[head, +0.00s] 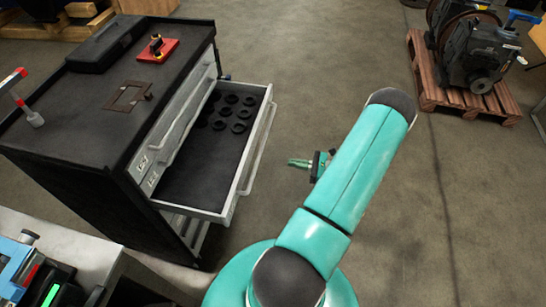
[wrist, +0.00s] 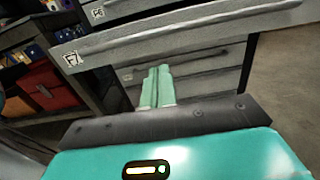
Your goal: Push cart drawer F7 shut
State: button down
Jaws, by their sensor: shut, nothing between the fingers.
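The black tool cart (head: 100,115) stands at the left in the head view. One of its drawers is pulled far out to the right, its grey front (head: 257,150) facing my arm; several dark round parts lie inside. In the wrist view a drawer front labelled F7 (wrist: 180,38) crosses the upper picture and juts out over the faces below. My gripper (head: 291,163) is shut and empty, to the right of the open drawer's front and apart from it. In the wrist view its green fingertips (wrist: 158,68) show just below the F7 front; contact cannot be told.
The cart top holds a black case (head: 105,45), a red tray (head: 158,50) and a brown plate (head: 127,96). A grey bench (head: 75,245) stands at the lower left. An engine part on a wooden pallet (head: 430,95) is at the upper right. Floor between is clear.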

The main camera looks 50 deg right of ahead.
aim_at(195, 148)
jog(key=x, duration=1.2)
jog(key=shift+s+a, duration=0.1)
jog(key=shift+a, duration=0.05)
jog(key=shift+w+a, duration=0.2)
jog(key=shift+w, duration=0.35)
jog(key=shift+w, duration=0.1)
jog(key=x, duration=2.4)
jog(key=shift+a, duration=0.1)
jog(key=shift+w+a+r, duration=0.2)
jog(key=shift+w+a, duration=0.05)
jog(key=shift+w, duration=0.3)
jog(key=shift+w, duration=0.1)
jog(key=shift+d, duration=0.1)
